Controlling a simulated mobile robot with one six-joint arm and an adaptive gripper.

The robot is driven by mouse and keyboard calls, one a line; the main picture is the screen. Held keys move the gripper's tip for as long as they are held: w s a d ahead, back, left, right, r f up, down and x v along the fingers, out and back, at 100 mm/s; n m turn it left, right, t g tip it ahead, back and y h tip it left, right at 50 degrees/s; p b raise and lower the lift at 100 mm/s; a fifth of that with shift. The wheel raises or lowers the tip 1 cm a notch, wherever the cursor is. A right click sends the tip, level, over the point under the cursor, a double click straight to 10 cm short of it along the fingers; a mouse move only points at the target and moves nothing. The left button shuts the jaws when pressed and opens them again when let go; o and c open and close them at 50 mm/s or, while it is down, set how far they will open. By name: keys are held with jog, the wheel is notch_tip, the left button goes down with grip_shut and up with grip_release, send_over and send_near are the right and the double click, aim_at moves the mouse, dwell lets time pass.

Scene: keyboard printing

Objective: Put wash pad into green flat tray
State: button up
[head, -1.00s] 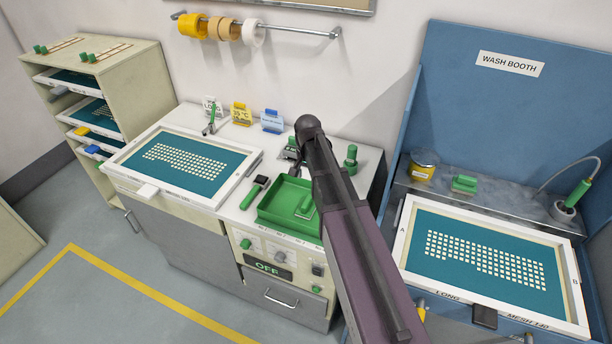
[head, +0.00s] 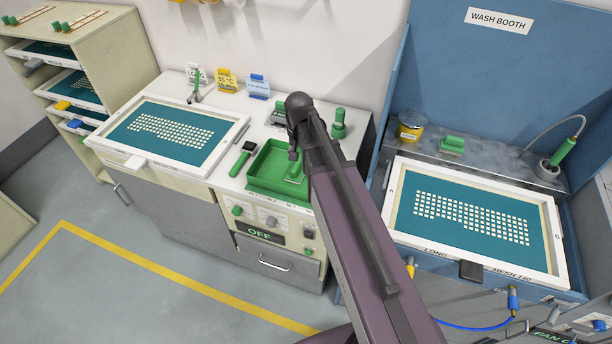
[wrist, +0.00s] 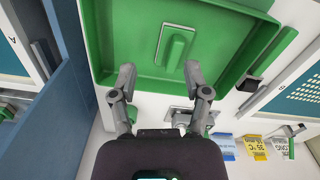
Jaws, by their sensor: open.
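The green flat tray (head: 257,165) sits on the cream counter, partly behind my arm; it also fills the top of the wrist view (wrist: 100,50). A green pad-like piece with a raised grip (head: 295,168) lies inside the tray, and its grip shows in the wrist view (wrist: 175,46). Another green block with a grip (head: 452,145) stands on the wash booth ledge. No label shows which is the wash pad. My gripper (wrist: 160,73) is open and empty over the tray, its fingers apart on the near side of the grip.
A framed screen (head: 215,157) lies left of the tray, with a green-handled tool (head: 240,158) between. A green knobbed piece (head: 338,124) stands behind my arm. The wash booth (head: 480,75) at right holds another framed screen (head: 400,225) and a yellow jar (head: 410,128).

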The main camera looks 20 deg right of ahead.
jog(key=s+n, duration=0.4)
jog(key=s, duration=0.6)
jog(key=shift+s+a, duration=0.3)
jog(key=shift+s, duration=0.05)
dwell(0.4)
